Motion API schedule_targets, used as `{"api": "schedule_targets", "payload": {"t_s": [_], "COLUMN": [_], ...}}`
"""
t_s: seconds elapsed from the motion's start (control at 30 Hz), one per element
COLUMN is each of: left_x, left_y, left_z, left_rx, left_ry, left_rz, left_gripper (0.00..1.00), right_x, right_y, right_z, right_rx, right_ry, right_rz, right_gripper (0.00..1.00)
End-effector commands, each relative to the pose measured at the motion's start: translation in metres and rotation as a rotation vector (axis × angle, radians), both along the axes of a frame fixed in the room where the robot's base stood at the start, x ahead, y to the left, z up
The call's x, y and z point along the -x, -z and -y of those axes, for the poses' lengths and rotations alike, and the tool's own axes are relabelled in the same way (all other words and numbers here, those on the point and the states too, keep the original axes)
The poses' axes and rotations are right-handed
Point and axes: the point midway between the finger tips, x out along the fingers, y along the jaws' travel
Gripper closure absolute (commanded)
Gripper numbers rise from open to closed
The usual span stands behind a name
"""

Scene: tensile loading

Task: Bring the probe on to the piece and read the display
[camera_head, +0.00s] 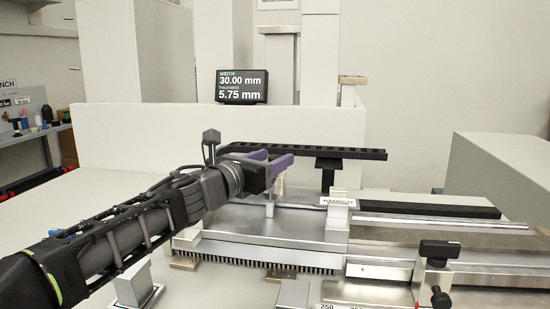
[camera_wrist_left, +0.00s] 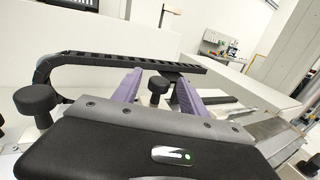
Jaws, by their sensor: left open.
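The display (camera_head: 241,87) stands on a white wall at the back and reads width 30.00 mm and thickness 5.75 mm. My left gripper (camera_head: 270,163) reaches in over the metal measuring bench (camera_head: 300,222). Its purple fingers are open. In the left wrist view a black knob (camera_wrist_left: 158,86) shows between the purple fingers of the gripper (camera_wrist_left: 158,94), with a gap on each side. In the head view a metal post (camera_head: 281,184) shows just below the fingers. I cannot make out the probe tip or the piece for certain. My right gripper is out of view.
A black cable chain (camera_head: 330,153) runs behind my left gripper, also seen in the left wrist view (camera_wrist_left: 120,61). A black clamp knob (camera_head: 439,250) stands on the bench at the front right. A white block (camera_head: 498,178) is at the right. A workbench (camera_head: 30,134) is at the far left.

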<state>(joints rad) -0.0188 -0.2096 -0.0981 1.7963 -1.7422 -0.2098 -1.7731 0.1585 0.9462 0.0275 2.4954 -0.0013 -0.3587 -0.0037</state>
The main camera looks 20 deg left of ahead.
Motion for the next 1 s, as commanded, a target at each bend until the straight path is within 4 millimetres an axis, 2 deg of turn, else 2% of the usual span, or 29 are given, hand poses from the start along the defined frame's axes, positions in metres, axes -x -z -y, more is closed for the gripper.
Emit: {"api": "schedule_targets", "payload": {"t_s": [0.2, 0.4, 1.0], "left_x": [0.037, 0.06, 0.062], "left_y": [-0.002, -0.001, 0.0], "left_z": [-0.006, -0.008, -0.008], "left_rx": [0.0, 0.0, 0.0], "left_ry": [-0.002, 0.0, 0.001], "left_rz": [0.002, 0.001, 0.0], "left_gripper": [0.5, 0.5, 0.5], "right_x": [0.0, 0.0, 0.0], "right_y": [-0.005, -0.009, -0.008], "right_z": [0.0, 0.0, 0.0], "right_rx": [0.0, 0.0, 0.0], "right_ry": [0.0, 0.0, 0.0], "right_rz": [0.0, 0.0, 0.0], "right_gripper": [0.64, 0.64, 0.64]}}
